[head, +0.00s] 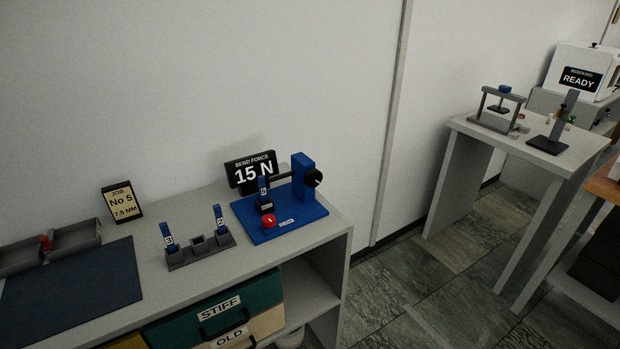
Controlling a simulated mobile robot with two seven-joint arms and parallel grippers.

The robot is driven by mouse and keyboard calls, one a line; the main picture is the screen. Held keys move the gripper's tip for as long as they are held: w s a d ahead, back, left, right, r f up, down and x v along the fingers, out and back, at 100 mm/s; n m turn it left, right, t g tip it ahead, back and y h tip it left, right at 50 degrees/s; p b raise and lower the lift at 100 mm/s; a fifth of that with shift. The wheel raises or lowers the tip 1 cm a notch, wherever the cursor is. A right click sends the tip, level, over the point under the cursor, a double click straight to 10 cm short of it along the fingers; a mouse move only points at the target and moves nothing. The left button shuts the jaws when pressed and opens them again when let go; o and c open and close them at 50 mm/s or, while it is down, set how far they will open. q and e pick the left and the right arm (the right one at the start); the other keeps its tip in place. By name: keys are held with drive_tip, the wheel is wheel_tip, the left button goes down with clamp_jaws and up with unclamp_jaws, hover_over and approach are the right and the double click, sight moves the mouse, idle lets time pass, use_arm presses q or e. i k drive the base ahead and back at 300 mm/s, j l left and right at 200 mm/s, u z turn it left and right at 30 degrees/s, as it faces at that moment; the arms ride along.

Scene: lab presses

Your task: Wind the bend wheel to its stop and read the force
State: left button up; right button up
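The blue bend press (281,215) stands at the right end of the grey bench top in the head view. Its dark wheel (313,178) sits on the right side of the blue upright. A red knob (268,220) is at the front of the press. A small blue-topped piece (263,188) stands upright in the press, marked with a digit that I cannot read surely. The black display (250,173) behind it reads "BEND FORCE 15 N". Neither of my grippers shows in the head view.
A grey rack (200,250) holds pieces marked 3 and 2. A job card (122,202) reads "No 5, 7.5 MM". A dark mat (72,290) and grey bins (75,238) lie left. Drawers marked STIFF (220,308) and OLD are below. Another table (545,140) stands right.

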sight(313, 177)
drive_tip(key=u, duration=1.1)
drive_tip(key=l+u, duration=0.5)
drive_tip(key=u, duration=0.2)
drive_tip(key=k+l+u, duration=0.1)
drive_tip(key=l+u, duration=0.25)
drive_tip(key=k+l+u, duration=0.15)
drive_tip(key=l+u, duration=0.15)
drive_tip(key=k+l+u, duration=0.3)
drive_tip(key=k+l, duration=0.25)
drive_tip(key=l, duration=0.2)
drive_tip(key=k+l+u, duration=0.15)
drive_tip(key=l, duration=0.25)
drive_tip(key=k, duration=0.1)
